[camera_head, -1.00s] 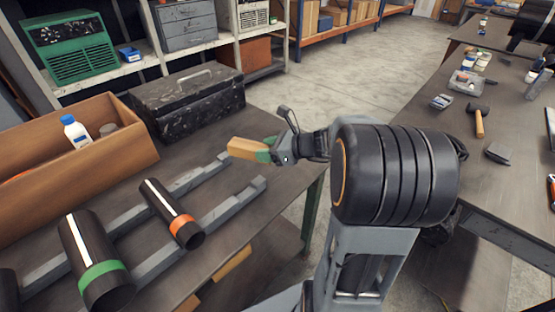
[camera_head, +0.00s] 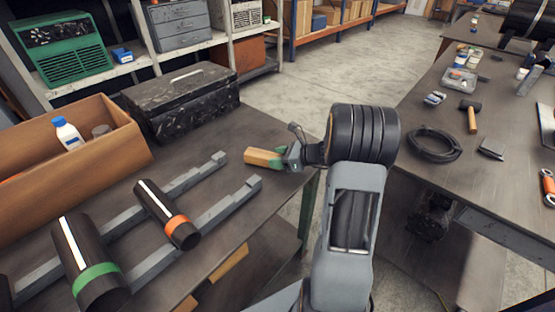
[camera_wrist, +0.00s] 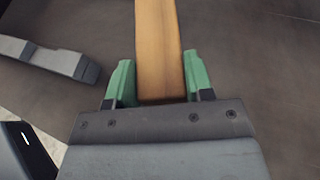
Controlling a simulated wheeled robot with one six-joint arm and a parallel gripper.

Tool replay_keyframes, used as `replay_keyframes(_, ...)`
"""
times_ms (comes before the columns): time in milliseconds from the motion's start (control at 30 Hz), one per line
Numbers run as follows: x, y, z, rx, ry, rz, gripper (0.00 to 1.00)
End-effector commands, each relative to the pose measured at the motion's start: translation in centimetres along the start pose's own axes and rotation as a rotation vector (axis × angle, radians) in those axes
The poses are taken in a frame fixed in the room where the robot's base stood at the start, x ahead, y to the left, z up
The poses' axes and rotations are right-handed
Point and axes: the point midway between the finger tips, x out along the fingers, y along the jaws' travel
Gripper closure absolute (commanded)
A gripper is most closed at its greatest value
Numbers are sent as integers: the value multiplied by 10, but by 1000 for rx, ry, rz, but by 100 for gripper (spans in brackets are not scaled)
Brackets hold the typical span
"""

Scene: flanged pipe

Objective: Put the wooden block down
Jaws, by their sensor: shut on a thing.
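The wooden block (camera_head: 262,157) is light tan and sticks out to the left from my gripper (camera_head: 284,156), near the right edge of the left workbench (camera_head: 235,132). In the wrist view, the block (camera_wrist: 159,45) extends up and away between the two green fingers of my gripper (camera_wrist: 158,80). The fingers are shut on its near end. The dark bench top lies behind the block; I cannot tell whether the block touches it.
Two grey rails (camera_head: 215,218) lie on the bench, bearing a black pipe with an orange band (camera_head: 165,212) and one with a green band (camera_head: 88,262). A black toolbox (camera_head: 182,100) and a wooden crate (camera_head: 130,140) stand behind. Bench around the block is clear.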

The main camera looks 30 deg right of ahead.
Motion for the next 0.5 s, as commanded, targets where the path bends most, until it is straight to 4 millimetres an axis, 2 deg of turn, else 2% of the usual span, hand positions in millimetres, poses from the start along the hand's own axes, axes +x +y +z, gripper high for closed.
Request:
replay_keyframes(433, 4, 0, -8, 0, -1, 0, 79)
replay_keyframes(467, 3, 0, -7, 0, 0, 0, 50)
replay_keyframes(500, 3, 0, -7, 0, 0, 0, 46)
